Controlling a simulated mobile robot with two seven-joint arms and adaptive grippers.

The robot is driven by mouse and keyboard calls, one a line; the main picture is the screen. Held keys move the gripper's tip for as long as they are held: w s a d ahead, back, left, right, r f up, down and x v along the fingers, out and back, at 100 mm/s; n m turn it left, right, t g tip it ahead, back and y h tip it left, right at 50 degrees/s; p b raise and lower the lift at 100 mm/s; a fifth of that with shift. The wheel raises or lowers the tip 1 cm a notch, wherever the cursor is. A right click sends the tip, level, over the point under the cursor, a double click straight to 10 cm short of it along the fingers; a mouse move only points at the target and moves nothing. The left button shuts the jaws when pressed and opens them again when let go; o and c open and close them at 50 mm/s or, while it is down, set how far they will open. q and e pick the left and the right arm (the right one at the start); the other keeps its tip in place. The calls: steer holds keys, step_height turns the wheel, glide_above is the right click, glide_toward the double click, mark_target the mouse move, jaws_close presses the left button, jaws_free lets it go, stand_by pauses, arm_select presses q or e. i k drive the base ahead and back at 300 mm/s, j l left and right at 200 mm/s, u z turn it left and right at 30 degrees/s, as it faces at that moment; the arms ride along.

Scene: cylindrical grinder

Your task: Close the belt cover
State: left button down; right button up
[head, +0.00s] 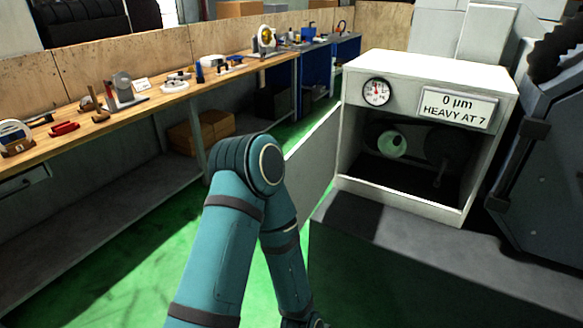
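A white housing (357,121) stands at the right with its front open. Inside it a pale green round part (391,144) and a dark wheel (446,147) show in shadow. A flat pale panel (314,158) stands out from the housing's left front edge and looks like the belt cover, swung open. My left arm rises in front, its elbow left of the panel; whether they touch I cannot tell. Its forearm runs down to the bottom edge, where the hand is cut off. My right gripper is out of view.
A dial gauge (376,92) and a sign (458,106) reading "0 µm HEAVY AT 7" are on the housing. A grey machine ledge (420,250) lies below it. A long wooden workbench (180,88) with tools runs along the left. Green floor (130,260) is clear between.

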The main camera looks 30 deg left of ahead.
mark_target(310, 166)
steer(key=j, duration=0.95)
steer(key=j+z, duration=0.3)
steer(key=j, duration=0.7)
steer(key=j+z, duration=0.15)
steer(key=j, duration=0.15)
steer(key=k+j+z, duration=0.35)
steer(key=j+z, duration=0.15)
steer(key=k+j+z, duration=0.2)
steer(key=j+z, duration=0.2)
steer(key=j, duration=0.1)
